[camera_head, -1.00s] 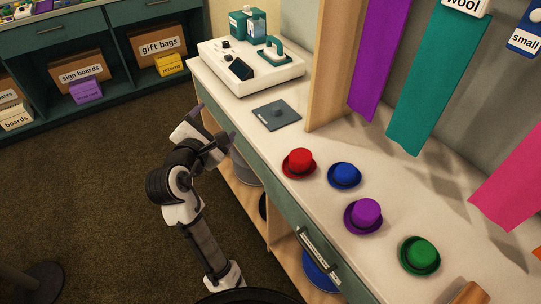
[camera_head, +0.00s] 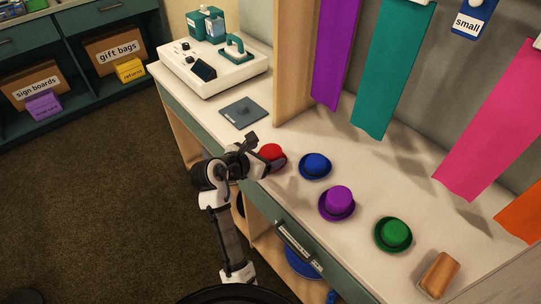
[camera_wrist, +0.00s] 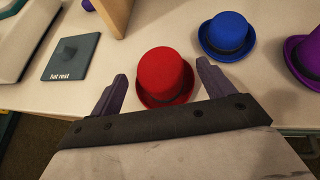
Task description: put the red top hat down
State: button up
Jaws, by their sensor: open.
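The red top hat (camera_head: 272,153) stands upright on the pale counter (camera_head: 296,199), near its front edge. In the wrist view the red top hat (camera_wrist: 165,74) lies just beyond and between the fingers of my gripper (camera_wrist: 160,84). My gripper (camera_head: 257,156) is open and empty. It overlaps the hat's left side in the head view; I cannot tell whether it touches the hat.
A blue hat (camera_head: 315,165), a purple hat (camera_head: 337,202) and a green hat (camera_head: 393,234) stand to the right. A white device (camera_head: 207,72) stands behind the pad. A wooden panel (camera_head: 296,65) rises behind the red hat. Coloured ribbons hang above the counter.

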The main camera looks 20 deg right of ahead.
aim_at(270, 151)
jog(key=p+x, duration=0.1)
jog(key=x, duration=0.4)
jog(key=shift+w+d+r, duration=0.1)
jog(key=shift+d+r, duration=0.05)
jog(key=shift+r, duration=0.05)
jog(key=shift+c, duration=0.3)
jog(key=c, duration=1.1)
jog(key=shift+o, duration=0.2)
